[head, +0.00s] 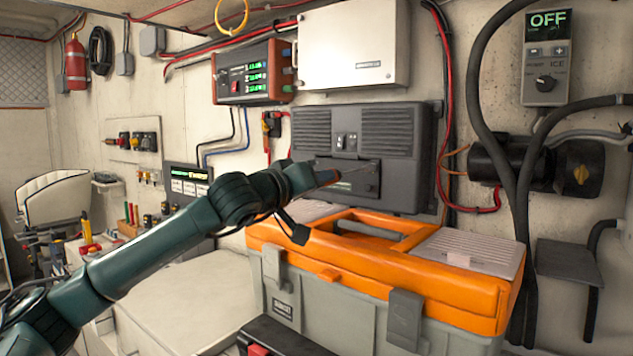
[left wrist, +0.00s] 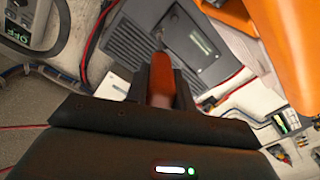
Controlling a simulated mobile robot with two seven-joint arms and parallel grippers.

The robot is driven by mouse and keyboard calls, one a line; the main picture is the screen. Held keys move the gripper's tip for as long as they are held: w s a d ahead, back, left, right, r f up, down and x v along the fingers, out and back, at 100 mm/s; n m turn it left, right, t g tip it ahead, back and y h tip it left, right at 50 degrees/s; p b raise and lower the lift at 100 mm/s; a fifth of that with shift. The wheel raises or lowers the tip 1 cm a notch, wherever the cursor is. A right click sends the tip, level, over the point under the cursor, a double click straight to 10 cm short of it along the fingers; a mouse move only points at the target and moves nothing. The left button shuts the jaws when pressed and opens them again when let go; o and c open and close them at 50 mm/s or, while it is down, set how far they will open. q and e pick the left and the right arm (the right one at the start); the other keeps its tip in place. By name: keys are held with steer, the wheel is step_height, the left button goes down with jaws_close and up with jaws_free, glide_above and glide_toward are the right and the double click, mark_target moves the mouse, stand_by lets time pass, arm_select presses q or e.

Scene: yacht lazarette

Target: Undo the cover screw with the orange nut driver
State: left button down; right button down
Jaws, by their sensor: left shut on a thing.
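My left gripper (head: 318,177) is shut on the orange nut driver (head: 329,177), in front of the dark grey vented unit (head: 415,185). A thin shaft seems to run from the handle to the right across the unit's cover panel (head: 345,187). In the left wrist view the driver's orange-red handle (left wrist: 161,82) stands between the two dark fingers (left wrist: 161,95), pointing towards the unit (left wrist: 130,50). The panel (left wrist: 183,35) shows there with a small lit window. I cannot make out the cover screw or whether the tip touches it. My right gripper is not in view.
An orange and grey toolbox (head: 400,275) stands close below the unit. A white box (head: 353,45) and a red-framed meter (head: 253,75) hang above. Black hoses and a control box reading OFF (head: 546,60) are at right. A white bench (head: 195,300) lies below the arm.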

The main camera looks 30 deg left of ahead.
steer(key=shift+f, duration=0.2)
arm_select(q)
steer(key=shift+w+r, duration=0.1)
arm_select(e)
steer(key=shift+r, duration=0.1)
arm_select(q)
steer(key=shift+w+d, duration=0.1)
steer(key=shift+w, duration=0.5)
steer(key=shift+f+n+b, duration=0.3)
steer(key=shift+n+b, duration=0.2)
steer(key=shift+b, duration=0.25)
steer(key=shift+f+n+b, duration=0.1)
steer(key=shift+n+b, duration=0.6)
steer(key=shift+b, duration=0.05)
steer(key=shift+f+n+b, duration=0.1)
steer(key=shift+n+b, duration=0.8)
steer(key=shift+n, duration=0.2)
steer(key=shift+r+p, duration=0.5)
steer(key=shift+p, duration=0.1)
steer(key=shift+s, duration=0.1)
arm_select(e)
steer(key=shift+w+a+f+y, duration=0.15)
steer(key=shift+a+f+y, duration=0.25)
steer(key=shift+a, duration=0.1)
arm_select(q)
steer(key=shift+s, duration=0.1)
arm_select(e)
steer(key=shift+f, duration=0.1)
